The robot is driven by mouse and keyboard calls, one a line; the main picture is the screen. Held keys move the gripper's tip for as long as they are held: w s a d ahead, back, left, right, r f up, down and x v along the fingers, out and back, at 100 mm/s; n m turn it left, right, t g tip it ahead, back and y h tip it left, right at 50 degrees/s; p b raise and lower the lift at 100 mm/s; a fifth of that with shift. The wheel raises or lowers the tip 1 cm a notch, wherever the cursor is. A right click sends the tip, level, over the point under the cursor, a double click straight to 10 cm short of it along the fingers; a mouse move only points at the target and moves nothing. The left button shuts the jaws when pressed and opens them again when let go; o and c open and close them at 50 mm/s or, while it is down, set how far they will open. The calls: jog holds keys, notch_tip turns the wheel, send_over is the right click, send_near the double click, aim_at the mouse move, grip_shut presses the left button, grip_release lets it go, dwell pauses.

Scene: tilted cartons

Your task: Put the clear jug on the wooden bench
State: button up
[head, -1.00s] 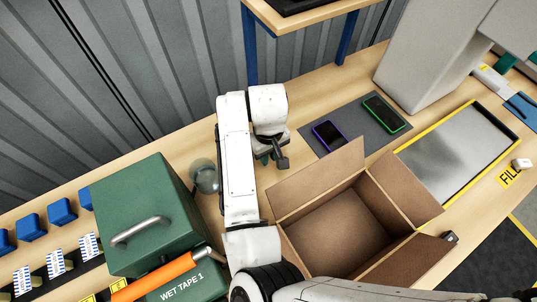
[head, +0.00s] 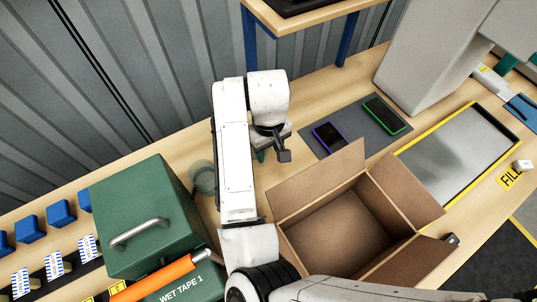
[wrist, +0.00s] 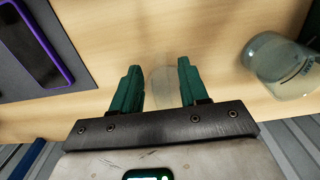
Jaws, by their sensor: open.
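A clear, greenish glass vessel (head: 203,177), which looks like the jug, stands on the wooden bench (head: 178,146) between the green case and my arm. My arm partly covers it. In the wrist view the vessel (wrist: 282,68) is right of my gripper, apart from the fingers, with faint markings on its side. My gripper (wrist: 160,85) is open, its green fingers pointing at the bench top. A faint pale rounded shape shows between the fingers; I cannot tell whether it is a clear object.
An open cardboard carton (head: 335,232) stands right of my arm. A grey mat (head: 352,122) with two phones lies behind it. A green case (head: 145,215) stands at left, near an orange-handled tool (head: 160,275). A yellow-edged tray (head: 460,150) is at right.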

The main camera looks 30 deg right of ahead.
notch_tip(320, 180, up, 8)
jog(key=shift+r+p, duration=0.1)
jog(key=shift+p, duration=0.2)
dwell(0.5)
